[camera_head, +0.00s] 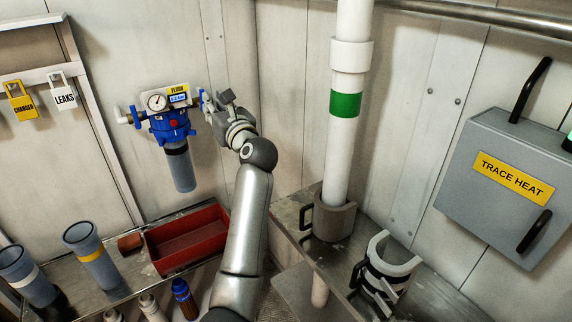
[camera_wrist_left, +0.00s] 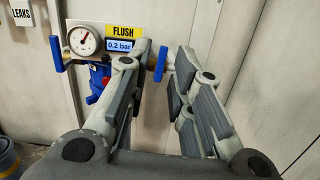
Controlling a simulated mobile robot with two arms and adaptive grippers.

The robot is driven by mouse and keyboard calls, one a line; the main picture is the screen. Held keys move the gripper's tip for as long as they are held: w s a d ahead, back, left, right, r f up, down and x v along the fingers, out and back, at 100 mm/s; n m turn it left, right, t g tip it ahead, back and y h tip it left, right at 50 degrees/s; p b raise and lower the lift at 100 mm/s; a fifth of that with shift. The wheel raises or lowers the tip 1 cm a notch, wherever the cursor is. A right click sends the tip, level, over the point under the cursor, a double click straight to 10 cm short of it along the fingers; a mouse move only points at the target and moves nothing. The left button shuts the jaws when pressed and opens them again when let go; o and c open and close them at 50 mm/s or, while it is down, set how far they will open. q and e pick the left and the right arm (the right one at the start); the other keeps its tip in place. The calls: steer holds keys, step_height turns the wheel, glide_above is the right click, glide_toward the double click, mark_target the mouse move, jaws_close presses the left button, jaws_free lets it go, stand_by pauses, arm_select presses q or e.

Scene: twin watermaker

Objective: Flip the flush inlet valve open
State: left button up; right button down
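The flush unit has a blue filter head (camera_head: 170,127), a hanging grey bowl (camera_head: 180,167), a round gauge and a yellow FLUSH label (camera_head: 178,89). Its display shows 0.2 bar in the left wrist view. One blue valve handle (camera_head: 135,117) stands upright on the left pipe, and it also shows in the wrist view (camera_wrist_left: 56,53). Another blue handle (camera_wrist_left: 160,63) stands upright on the right side. No label tells which is the inlet. My left gripper (camera_head: 214,99) is open, its fingertips (camera_wrist_left: 165,66) on either side of the right handle; contact is unclear. My right gripper is out of view.
A red tray (camera_head: 150,240) sits on the shelf below, with grey cups (camera_head: 88,249) to its left. Yellow and white padlocks (camera_head: 20,103) hang at the far left. A white pipe (camera_head: 341,150) and a TRACE HEAT box (camera_head: 480,215) are to the right.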

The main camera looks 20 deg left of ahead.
arm_select(q)
steer(key=s+d+r+m+t+h, duration=0.1)
steer(key=s+d+m+t+h, duration=0.1)
steer(key=d+m+t+h, duration=0.5)
steer(key=s+d+m+t+h, duration=0.1)
steer(key=s+d+m+t, duration=0.2)
steer(key=m, duration=0.8)
steer(key=s+d+f+m+h, duration=0.2)
steer(key=d+f+m+h, duration=0.5)
steer(key=m, duration=0.7)
steer(key=shift+s+d+h, duration=0.15)
steer(key=shift+d+h, duration=0.9)
steer(key=shift+h, duration=1.15)
